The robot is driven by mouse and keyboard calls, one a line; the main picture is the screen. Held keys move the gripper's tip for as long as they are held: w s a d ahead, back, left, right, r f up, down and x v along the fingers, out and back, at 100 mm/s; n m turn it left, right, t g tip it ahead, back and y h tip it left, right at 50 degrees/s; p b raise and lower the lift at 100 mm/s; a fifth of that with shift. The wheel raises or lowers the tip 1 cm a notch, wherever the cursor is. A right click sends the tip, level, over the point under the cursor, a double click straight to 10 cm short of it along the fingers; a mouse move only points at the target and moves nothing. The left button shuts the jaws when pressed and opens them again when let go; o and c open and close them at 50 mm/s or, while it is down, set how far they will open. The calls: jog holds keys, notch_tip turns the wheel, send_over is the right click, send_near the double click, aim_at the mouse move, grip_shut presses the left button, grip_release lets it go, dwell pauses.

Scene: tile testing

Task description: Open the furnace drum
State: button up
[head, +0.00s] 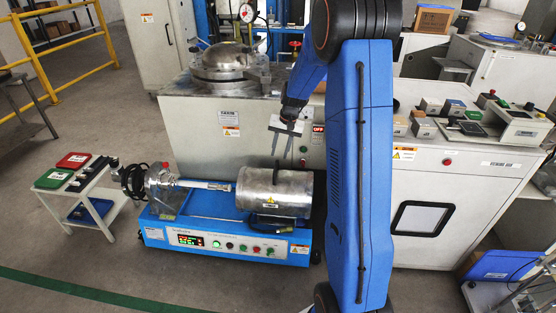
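My gripper (280,157) points down just above the drum, near the handle. Its two thin dark fingers look apart with nothing between them. It appears not to touch the handle, though depth is hard to judge. My arm hides what lies just right of the drum.
A white cart (98,194) with trays is further left. White cabinets stand behind, one bearing a domed metal vessel (222,60). A yellow railing (75,40) is at back left.

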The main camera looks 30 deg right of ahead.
notch_tip(320, 180, up, 11)
jog(key=s+d, duration=0.1)
jog(key=shift+s+d, duration=0.15)
jog(key=shift+d, duration=0.25)
